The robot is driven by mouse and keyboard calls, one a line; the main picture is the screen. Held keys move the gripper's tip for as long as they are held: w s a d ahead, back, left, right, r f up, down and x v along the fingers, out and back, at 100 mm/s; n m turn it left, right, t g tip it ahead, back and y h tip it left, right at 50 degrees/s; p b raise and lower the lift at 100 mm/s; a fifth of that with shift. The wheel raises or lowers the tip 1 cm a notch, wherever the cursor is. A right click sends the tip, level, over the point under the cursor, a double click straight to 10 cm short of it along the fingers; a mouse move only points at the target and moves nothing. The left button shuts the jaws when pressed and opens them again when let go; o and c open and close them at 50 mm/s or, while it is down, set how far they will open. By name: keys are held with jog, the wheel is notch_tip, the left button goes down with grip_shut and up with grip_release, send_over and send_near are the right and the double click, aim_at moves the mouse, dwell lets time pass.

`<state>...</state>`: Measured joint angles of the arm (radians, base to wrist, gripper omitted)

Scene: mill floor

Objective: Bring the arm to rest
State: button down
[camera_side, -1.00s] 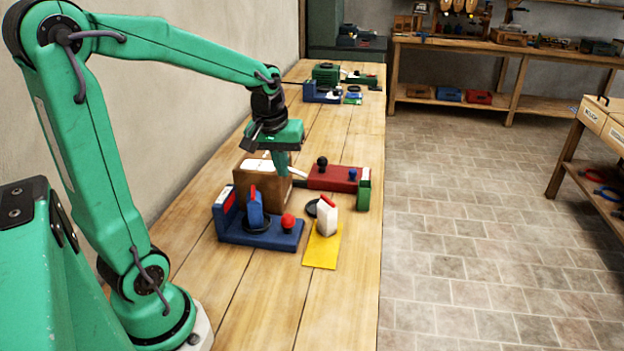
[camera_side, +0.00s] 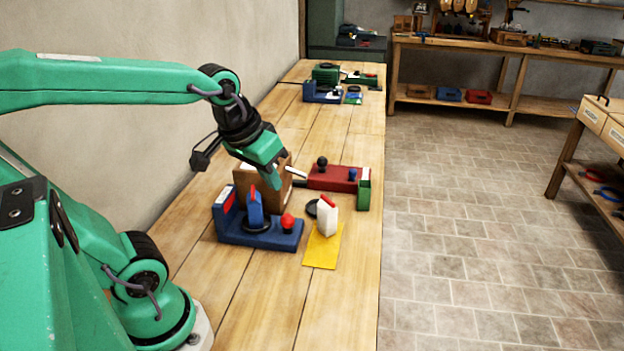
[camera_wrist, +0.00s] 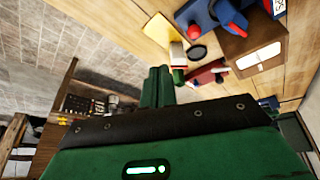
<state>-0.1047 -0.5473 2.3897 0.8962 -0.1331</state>
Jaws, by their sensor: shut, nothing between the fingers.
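My green arm reaches over the wooden bench (camera_side: 245,310) in the side view. My gripper (camera_side: 278,183) is shut and empty, pointing down in front of the brown wooden box (camera_side: 283,195) in that view. Its two closed green fingers (camera_wrist: 158,87) also show in the wrist view, with nothing between them. I cannot tell whether the gripper touches anything.
A blue fixture (camera_side: 280,238) with a red knob stands below the gripper in the side view. A white block (camera_side: 326,217) stands on a yellow sheet (camera_side: 323,255). The bench's near part is clear.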

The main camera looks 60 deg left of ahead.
jog(key=s+d+m, duration=0.1)
jog(key=s, duration=0.1)
jog(key=s+d+m+t, duration=0.1)
jog(key=shift+s+d+r+m, duration=0.1)
jog(key=shift+s+d+m, duration=0.25)
jog(key=shift+m, duration=0.05)
